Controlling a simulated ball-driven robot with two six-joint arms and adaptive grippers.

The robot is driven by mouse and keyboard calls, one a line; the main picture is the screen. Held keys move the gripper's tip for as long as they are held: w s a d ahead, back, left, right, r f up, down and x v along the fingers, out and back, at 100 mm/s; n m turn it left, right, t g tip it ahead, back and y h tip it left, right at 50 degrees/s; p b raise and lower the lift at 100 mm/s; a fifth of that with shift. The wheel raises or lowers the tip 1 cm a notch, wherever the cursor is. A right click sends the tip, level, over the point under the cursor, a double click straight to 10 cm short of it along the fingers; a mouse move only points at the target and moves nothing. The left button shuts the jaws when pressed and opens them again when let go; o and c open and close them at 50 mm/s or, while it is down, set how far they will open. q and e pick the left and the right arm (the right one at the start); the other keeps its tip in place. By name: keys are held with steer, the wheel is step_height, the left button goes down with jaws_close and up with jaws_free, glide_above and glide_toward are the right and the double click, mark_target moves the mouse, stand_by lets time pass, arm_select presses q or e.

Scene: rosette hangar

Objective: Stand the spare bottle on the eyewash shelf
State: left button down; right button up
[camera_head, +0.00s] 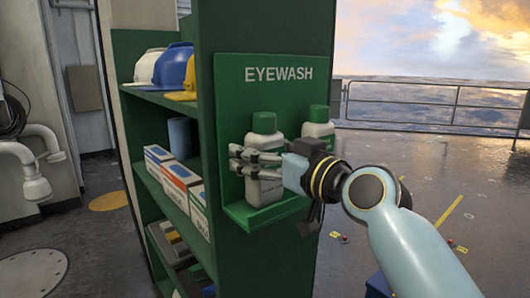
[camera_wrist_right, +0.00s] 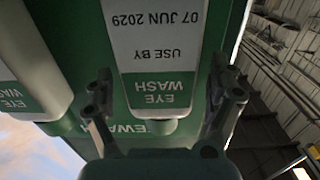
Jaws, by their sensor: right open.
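The green eyewash shelf (camera_head: 265,217) is fixed to the end of a green rack, under an EYEWASH panel (camera_head: 279,74). A white bottle with a green cap (camera_head: 264,122) is upright at its near left side and appears to stand on it. A second such bottle (camera_head: 318,129) is upright to its right, partly hidden by my right gripper (camera_head: 238,160). My right gripper is open, its fingers across the near bottle. In the right wrist view, the labelled bottle (camera_wrist_right: 160,45) shows upside down between the open fingers (camera_wrist_right: 165,95); the other bottle (camera_wrist_right: 25,65) is at left. My left gripper is not in view.
The rack beside the shelf holds hard hats (camera_head: 173,66), a blue cup (camera_head: 180,138) and several boxes (camera_head: 172,176). Open deck (camera_head: 440,180) lies to the right, with a railing (camera_head: 430,103) behind. White pipes (camera_head: 38,165) are at left.

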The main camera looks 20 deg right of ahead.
steer(key=b+v, duration=0.1)
steer(key=v, duration=1.1)
steer(key=w+d+f+m+g+h, duration=0.1)
steer(key=d+f+g+h, duration=0.15)
steer(key=f, duration=0.85)
steer(key=w+d+f+m+g+h, duration=0.1)
steer(key=d+f+m, duration=0.15)
steer(key=f, duration=0.85)
steer(key=s+d+f+g+h, duration=0.1)
steer(key=s+d+f+g, duration=0.15)
steer(key=f, duration=0.65)
steer(key=s+d+f+g+h, duration=0.1)
steer(key=s+f, duration=0.3)
steer(key=f, duration=0.4)
steer(key=s+d+f+g+h, duration=0.15)
steer(key=s+f+g, duration=0.25)
steer(key=s+f, duration=0.95)
steer(key=s+f+g, duration=0.2)
steer(key=s+f, duration=0.3)
steer(key=s, duration=0.6)
steer(key=s+f+g, duration=0.2)
steer(key=s+f, duration=0.4)
steer(key=s, duration=0.6)
steer(key=shift+d+f+g, duration=0.15)
steer(key=shift+d+g, duration=0.05)
steer(key=shift+g, duration=0.2)
